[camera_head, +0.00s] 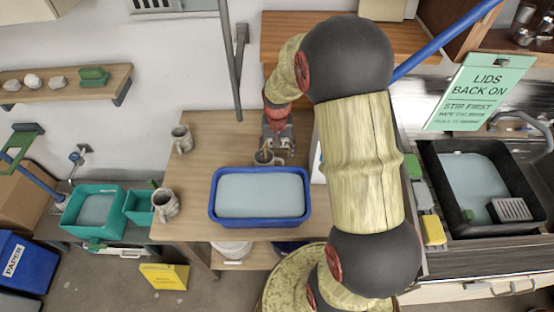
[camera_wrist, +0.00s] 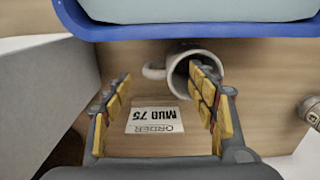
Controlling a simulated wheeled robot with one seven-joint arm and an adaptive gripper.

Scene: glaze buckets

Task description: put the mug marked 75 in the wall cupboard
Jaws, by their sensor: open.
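My gripper (camera_wrist: 163,95) is open and points down over the wooden table. A pale mug (camera_wrist: 182,64) is close to the right finger, which overlaps its open mouth in the wrist view; its handle points left. I cannot tell whether they touch. No number is readable on it. It also shows beside my gripper in the head view (camera_head: 264,158). A white card (camera_wrist: 156,121) reading "ORDER MUG 75" lies between the fingers. Two more grey mugs stand at the table's left side, one further back (camera_head: 181,139) and one nearer (camera_head: 166,205). I cannot identify the wall cupboard with certainty.
A blue tub (camera_head: 260,221) of pale liquid fills the table's front. A wooden unit (camera_head: 458,32) with metal pots is at the upper right. A black basin (camera_head: 435,180) stands right, teal tubs (camera_head: 95,232) left.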

